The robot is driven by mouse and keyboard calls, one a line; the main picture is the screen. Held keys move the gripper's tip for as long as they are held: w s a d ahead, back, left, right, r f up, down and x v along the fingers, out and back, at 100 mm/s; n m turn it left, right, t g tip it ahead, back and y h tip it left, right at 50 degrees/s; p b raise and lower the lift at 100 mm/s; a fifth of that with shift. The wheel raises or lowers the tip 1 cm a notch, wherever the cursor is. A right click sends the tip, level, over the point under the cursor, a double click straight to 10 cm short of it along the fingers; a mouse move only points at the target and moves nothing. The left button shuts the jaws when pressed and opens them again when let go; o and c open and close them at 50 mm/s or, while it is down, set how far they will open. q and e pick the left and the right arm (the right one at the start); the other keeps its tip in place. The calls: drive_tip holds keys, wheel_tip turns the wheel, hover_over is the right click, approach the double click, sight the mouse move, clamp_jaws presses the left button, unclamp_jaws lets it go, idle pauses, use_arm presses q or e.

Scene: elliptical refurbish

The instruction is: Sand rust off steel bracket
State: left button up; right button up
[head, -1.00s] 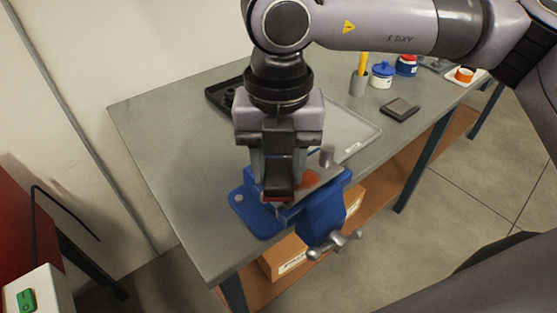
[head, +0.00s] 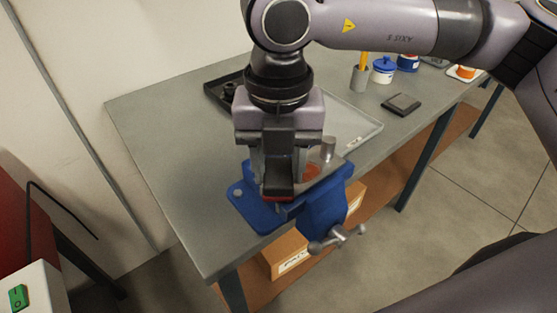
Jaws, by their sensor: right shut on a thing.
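A steel bracket (head: 328,168) is held in the blue vise (head: 322,208) at the near corner of the grey workbench, and an orange rust patch (head: 311,172) shows on it. My right gripper (head: 278,190) is over the vise, pointing down, shut on a dark block with a red underside (head: 277,197), which looks like a sanding block. The block is at the bracket's left side. The gripper hides much of the bracket, and I cannot tell whether the block touches it. My left gripper is out of view.
A dark grey block (head: 401,104), a pencil cup (head: 359,78) and a blue-lidded jar (head: 383,70) stand farther right. A cardboard box (head: 285,254) is below on the shelf.

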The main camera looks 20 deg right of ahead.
sight(315, 163)
drive_tip(key=shift+f, duration=0.2)
